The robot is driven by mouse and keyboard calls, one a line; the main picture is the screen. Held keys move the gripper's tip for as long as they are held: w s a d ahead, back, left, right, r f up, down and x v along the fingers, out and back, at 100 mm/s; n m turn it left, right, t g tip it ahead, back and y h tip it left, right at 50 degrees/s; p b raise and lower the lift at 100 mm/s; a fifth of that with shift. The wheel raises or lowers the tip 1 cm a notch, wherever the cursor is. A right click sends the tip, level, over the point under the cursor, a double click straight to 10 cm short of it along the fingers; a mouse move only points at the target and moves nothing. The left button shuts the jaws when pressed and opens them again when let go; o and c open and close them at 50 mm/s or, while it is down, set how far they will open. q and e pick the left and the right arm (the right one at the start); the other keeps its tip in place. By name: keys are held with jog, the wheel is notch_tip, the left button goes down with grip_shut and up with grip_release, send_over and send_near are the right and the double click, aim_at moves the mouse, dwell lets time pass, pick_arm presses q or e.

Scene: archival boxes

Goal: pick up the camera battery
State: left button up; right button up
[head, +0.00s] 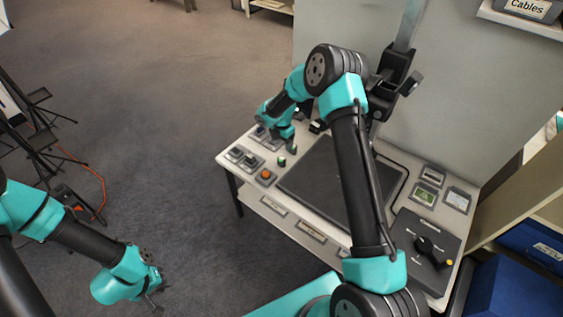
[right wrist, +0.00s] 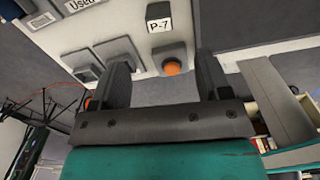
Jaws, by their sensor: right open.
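No object in view can be clearly identified as the camera battery. A small dark block with a green top (head: 282,161) stands on the left part of the worktable (head: 238,158) and might be it, but it is too small to tell. My right gripper (head: 291,148) is over that part of the table, close to the block. In the right wrist view my right gripper (right wrist: 162,62) is open, with nothing held between its fingers. My left gripper (head: 156,297) hangs over the floor at lower left, too small to tell open from shut.
An orange button on a grey base (head: 265,175) is by the table's left edge; it also shows beyond the fingers in the right wrist view (right wrist: 172,67). Grey trays (head: 242,157) are beside it. A dark mat (head: 312,185) fills the middle. A dark device (head: 425,240) stands at right.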

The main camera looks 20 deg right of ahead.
aim_at(281, 157)
notch_tip(281, 157, down, 8)
jog(key=shift+r, duration=0.1)
dwell(0.4)
notch_tip(281, 157, down, 5)
jog(key=shift+a+f, duration=0.1)
dwell(0.6)
jog(key=c, duration=1)
